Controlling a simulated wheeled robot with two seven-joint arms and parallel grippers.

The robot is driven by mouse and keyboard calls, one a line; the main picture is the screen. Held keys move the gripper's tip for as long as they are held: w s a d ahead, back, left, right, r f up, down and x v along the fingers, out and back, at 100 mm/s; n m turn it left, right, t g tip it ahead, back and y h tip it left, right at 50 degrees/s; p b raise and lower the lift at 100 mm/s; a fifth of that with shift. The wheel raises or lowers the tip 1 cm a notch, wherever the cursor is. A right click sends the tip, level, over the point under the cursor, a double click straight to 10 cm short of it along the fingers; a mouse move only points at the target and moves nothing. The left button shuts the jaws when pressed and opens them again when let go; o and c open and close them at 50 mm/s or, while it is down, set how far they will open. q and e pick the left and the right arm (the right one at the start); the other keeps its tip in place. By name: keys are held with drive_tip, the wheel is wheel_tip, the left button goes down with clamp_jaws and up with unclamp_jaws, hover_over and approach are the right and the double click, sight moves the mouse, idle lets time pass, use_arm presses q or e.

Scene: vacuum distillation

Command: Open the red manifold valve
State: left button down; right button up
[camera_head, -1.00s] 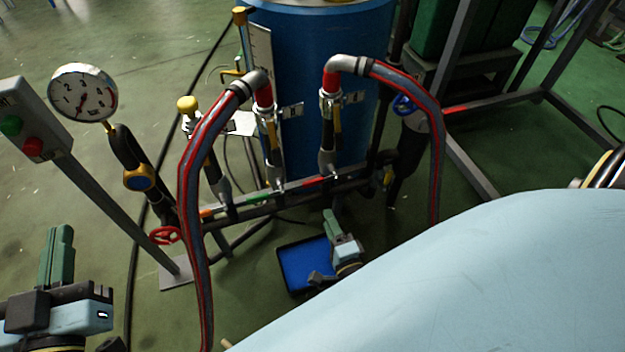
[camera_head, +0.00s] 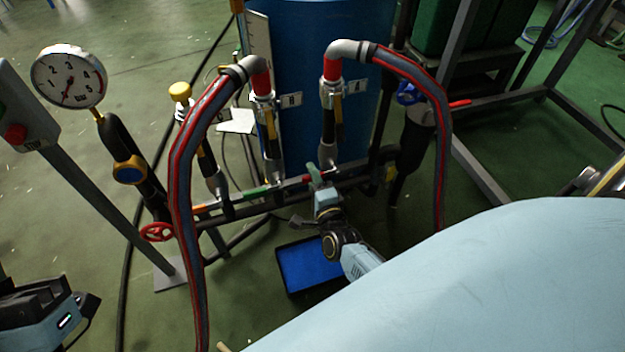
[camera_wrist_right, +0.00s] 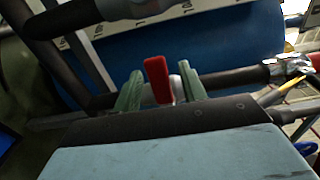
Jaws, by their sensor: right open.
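The red manifold valve handle (camera_wrist_right: 157,80) stands up between the two green fingers of my right gripper (camera_wrist_right: 161,88) in the right wrist view. The fingers are open, one on each side of it, with gaps visible. In the head view my right gripper (camera_head: 316,175) is at the right part of the dark manifold pipe (camera_head: 240,208), and it partly hides the red handle. Green and orange handles sit further left along the pipe. My left gripper (camera_head: 45,308) is at the lower left edge, and its fingers cannot be made out.
Two red-grey hoses (camera_head: 184,190) arch up from the manifold. A blue drum (camera_head: 300,60) stands close behind it. A blue tray (camera_head: 308,266) lies on the floor below my right arm. A pressure gauge (camera_head: 69,77) and a red handwheel (camera_head: 157,232) are at the left.

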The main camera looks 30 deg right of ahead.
drive_tip(key=shift+w+d, duration=0.1)
drive_tip(key=shift+w, duration=0.15)
clamp_jaws()
drive_tip(key=shift+s, duration=0.1)
